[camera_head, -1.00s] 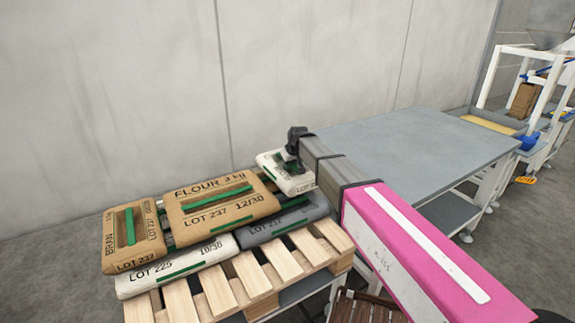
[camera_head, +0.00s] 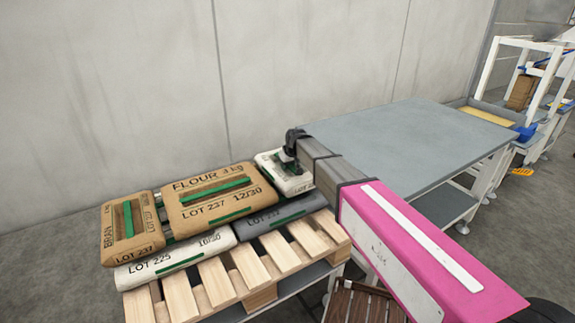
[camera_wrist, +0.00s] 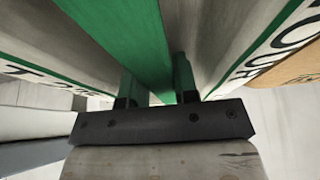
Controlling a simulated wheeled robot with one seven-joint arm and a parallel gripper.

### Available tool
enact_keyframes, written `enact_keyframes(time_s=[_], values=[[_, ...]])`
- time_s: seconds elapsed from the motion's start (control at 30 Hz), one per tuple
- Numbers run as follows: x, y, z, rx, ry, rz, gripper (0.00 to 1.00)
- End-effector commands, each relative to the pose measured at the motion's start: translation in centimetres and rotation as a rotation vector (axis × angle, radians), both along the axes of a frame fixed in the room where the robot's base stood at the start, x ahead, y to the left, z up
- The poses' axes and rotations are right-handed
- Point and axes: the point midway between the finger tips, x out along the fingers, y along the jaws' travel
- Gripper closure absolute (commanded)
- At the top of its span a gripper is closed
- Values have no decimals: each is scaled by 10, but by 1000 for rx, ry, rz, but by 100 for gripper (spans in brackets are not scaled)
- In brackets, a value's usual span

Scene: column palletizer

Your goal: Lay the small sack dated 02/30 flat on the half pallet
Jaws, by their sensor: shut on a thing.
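A small white sack (camera_head: 278,180) with a green strap is at the back right of the stacked sacks, beside the brown flour sack (camera_head: 222,197) and behind the grey sack (camera_head: 270,217). My gripper (camera_head: 291,163) is shut on its green strap. In the wrist view the gripper (camera_wrist: 158,88) has its two fingers around the green strap (camera_wrist: 130,35), with the pale sack cloth (camera_wrist: 210,40) on both sides. The date on this sack is not readable. The wooden half pallet (camera_head: 250,268) bears the stack; I cannot tell whether the held sack touches anything below.
A brown bran sack (camera_head: 130,225) marked LOT 237 and the flour sack dated 12/30 lie on top. A white sack (camera_head: 172,260) dated 10/30 lies under them. The pallet's front slats are bare. A clear grey table (camera_head: 410,145) stands to the right, a wall behind.

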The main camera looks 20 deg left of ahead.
Motion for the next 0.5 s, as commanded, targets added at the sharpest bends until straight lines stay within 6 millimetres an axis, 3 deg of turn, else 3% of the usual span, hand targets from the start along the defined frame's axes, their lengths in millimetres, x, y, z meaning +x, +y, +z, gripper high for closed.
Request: enact_keyframes(time_s=[0.43, 0.47, 0.5], values=[[0, 0, -5, 3, -3, 0, 100], [0, 0, -7, 0, 0, 0, 69], [0, 0, -7, 0, 0, 0, 56]])
